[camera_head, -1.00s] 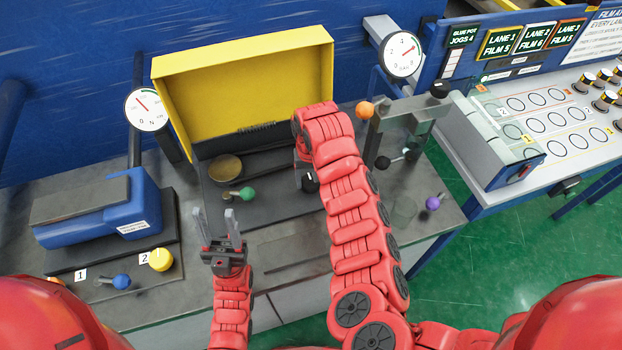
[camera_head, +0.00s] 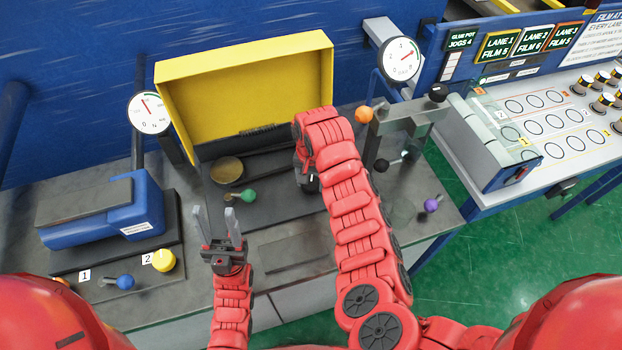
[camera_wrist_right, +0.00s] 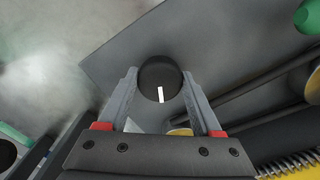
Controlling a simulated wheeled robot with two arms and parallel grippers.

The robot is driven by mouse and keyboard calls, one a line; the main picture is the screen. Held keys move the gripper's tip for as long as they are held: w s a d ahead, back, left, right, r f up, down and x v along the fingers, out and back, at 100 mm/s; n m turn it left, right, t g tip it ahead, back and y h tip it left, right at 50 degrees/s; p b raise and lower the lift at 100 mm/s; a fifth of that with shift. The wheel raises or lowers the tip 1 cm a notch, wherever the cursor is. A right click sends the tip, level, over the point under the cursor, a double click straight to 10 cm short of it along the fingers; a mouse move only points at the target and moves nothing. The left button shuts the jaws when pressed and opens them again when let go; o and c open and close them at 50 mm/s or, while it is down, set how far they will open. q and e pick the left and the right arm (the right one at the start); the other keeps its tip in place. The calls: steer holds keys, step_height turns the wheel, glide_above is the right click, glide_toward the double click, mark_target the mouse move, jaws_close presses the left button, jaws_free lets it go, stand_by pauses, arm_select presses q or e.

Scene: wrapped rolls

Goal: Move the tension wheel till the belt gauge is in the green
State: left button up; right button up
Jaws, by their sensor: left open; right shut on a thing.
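My right gripper (camera_wrist_right: 160,82) is shut on a black round knob (camera_wrist_right: 160,72) with a white mark, seen from above in the right wrist view. In the head view my right arm hides most of this grip. One white dial gauge (camera_head: 149,112) stands at the left; its red needle points up and slightly left, and a green arc is near its top. A second dial gauge (camera_head: 401,59) is at the upper right, its red needle pointing up and right. I cannot read which is the belt gauge. My left gripper (camera_head: 214,216) is open and empty above the bench's front.
A yellow open cover (camera_head: 245,85) stands behind the grip. A green knob (camera_head: 248,195), yellow knob (camera_head: 163,260), blue knob (camera_head: 125,282), orange ball (camera_head: 364,114) and purple knob (camera_head: 431,206) are nearby. A blue block (camera_head: 105,215) sits at the left.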

steer(key=m+p, duration=0.1)
steer(key=m, duration=0.3)
steer(key=shift+r+m+p, duration=0.1)
steer(key=shift+m+p, duration=0.2)
steer(key=shift+p, duration=0.1)
steer(key=m+p, duration=0.1)
steer(key=m, duration=0.2)
steer(key=shift+m, duration=0.4)
steer(key=m, duration=0.2)
steer(key=shift+w+m, duration=0.1)
steer(key=shift+m, duration=0.2)
steer(key=shift+a+m, duration=0.1)
steer(key=shift+m, duration=1.8)
steer(key=o, duration=1.4)
steer(key=shift+c, duration=0.2)
